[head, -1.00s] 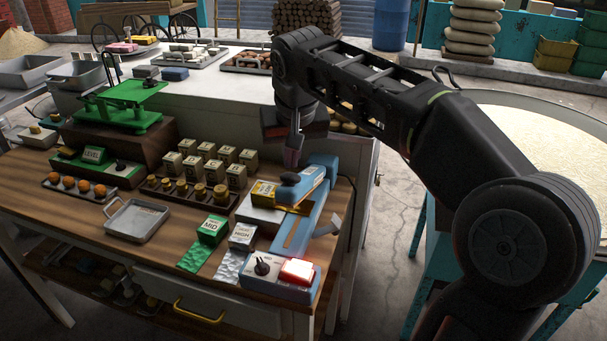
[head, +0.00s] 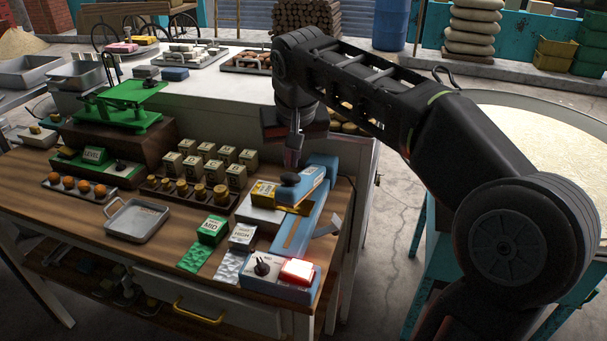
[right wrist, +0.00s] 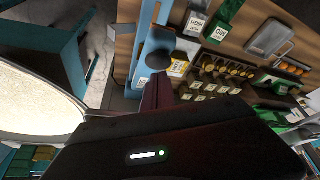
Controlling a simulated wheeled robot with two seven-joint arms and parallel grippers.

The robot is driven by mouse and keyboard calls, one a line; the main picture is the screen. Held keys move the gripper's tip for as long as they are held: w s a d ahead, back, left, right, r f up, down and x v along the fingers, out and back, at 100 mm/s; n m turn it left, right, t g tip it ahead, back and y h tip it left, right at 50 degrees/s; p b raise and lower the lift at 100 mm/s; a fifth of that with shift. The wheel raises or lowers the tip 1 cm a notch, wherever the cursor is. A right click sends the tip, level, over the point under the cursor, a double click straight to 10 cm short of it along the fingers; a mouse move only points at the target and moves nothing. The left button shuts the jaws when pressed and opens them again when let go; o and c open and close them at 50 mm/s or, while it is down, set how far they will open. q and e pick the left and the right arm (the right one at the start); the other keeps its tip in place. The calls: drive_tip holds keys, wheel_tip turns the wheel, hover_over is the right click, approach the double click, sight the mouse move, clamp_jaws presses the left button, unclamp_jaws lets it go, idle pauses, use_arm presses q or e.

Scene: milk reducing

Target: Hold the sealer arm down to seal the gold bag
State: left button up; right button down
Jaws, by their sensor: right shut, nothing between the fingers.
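The blue sealer (head: 300,230) stands at the right end of the wooden bench, with its blue arm (head: 312,182) and a dark round knob (head: 290,180) on top. A gold bag (head: 265,192) lies on the white block at the sealer's left side, its edge by the sealer arm. My right gripper (head: 292,160) is shut and empty, pointing down right above the knob. In the right wrist view the fingers (right wrist: 158,92) point at the knob (right wrist: 160,38); whether they touch it is hard to tell. My left gripper is not in view.
A control box with a lit red button (head: 297,271) sits at the sealer's front. Green MID (head: 212,230) and silver HIGH (head: 243,236) bags stand left of it. A metal tray (head: 137,220) and rows of small boxes (head: 212,165) lie farther left.

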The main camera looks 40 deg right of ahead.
sight(289, 183)
drive_tip(key=shift+f, duration=0.15)
drive_tip(key=shift+f+b, duration=0.95)
drive_tip(key=shift+f, duration=0.15)
drive_tip(key=shift+s+a+f+b, duration=0.3)
drive_tip(key=shift+a+f+b, duration=0.1)
drive_tip(key=shift+f+b, duration=0.4)
drive_tip(key=shift+s+a+f+b, duration=0.25)
drive_tip(key=shift+a+f+b, duration=0.1)
drive_tip(key=shift+f+b, duration=0.4)
drive_tip(key=shift+r, duration=0.1)
drive_tip(key=shift+s+a+f+b, duration=0.15)
drive_tip(key=shift+a+f+b, duration=0.05)
drive_tip(key=shift+f+b, duration=0.35)
drive_tip(key=shift+s+a+f+b, duration=0.1)
drive_tip(key=shift+a+f+b, duration=0.05)
drive_tip(key=shift+f+b, duration=0.45)
drive_tip(key=shift+s+a+f+b, duration=0.15)
drive_tip(key=shift+a+f+b, duration=0.05)
drive_tip(key=shift+f+b, duration=0.35)
